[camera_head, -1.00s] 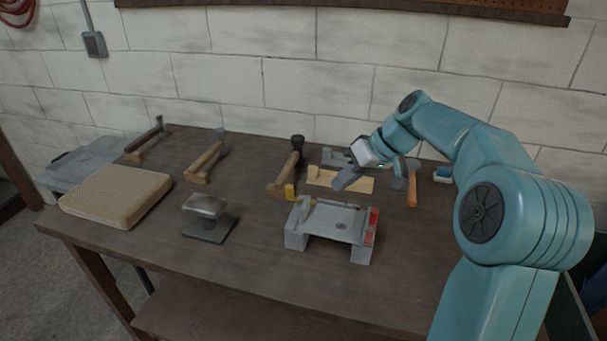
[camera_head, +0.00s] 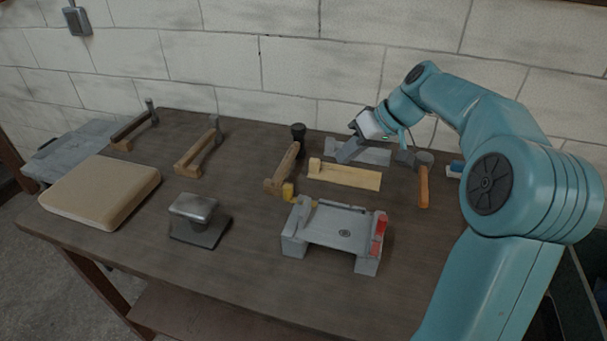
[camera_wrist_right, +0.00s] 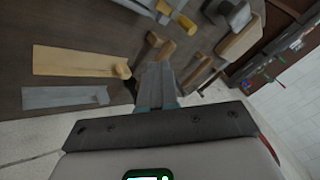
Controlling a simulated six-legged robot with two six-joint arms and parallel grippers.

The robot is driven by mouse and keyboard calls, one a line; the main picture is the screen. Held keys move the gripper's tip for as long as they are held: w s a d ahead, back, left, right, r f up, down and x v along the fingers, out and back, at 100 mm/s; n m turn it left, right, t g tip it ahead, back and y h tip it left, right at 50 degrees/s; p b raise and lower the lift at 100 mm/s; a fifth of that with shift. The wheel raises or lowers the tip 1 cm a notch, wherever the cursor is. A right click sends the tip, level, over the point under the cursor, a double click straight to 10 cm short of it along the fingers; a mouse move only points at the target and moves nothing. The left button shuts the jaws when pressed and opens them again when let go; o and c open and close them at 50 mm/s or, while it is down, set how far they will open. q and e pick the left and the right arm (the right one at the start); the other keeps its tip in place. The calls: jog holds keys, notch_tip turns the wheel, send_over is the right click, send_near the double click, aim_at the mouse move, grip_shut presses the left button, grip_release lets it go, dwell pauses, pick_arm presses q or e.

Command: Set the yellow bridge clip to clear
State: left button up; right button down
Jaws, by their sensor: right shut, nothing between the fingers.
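A grey bridge-shaped fixture (camera_head: 335,232) stands on the bench, front centre. The yellow clip (camera_head: 289,192) shows at its back left corner, with a thin yellow strip along the back edge; its exact setting is too small to tell. A red block (camera_head: 379,227) sits on the fixture's right end. In the right wrist view a yellow piece (camera_wrist_right: 187,23) shows at the top. My left gripper is not in view.
A wooden board (camera_head: 345,176) and grey board (camera_head: 372,156) lie behind the fixture. An orange-handled hammer (camera_head: 424,185) lies right of them. Several wooden-handled tools, a metal block (camera_head: 196,208) and a tan pad (camera_head: 100,192) are to the left. The front strip of bench is clear.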

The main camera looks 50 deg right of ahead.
jog(key=shift+s+a+r, duration=0.1)
jog(key=shift+s, duration=0.05)
jog(key=x, duration=0.3)
jog(key=a+p+x, duration=0.1)
jog(key=x, duration=0.3)
jog(key=a+r+x, duration=0.1)
jog(key=x, duration=0.3)
jog(key=shift+w+a+p, duration=0.2)
jog(key=shift+w+p, duration=0.15)
jog(key=shift+p, duration=0.05)
jog(key=shift+w+a, duration=0.15)
jog(key=shift+a, duration=0.4)
jog(key=shift+w+f, duration=0.1)
jog(key=shift+f, duration=0.05)
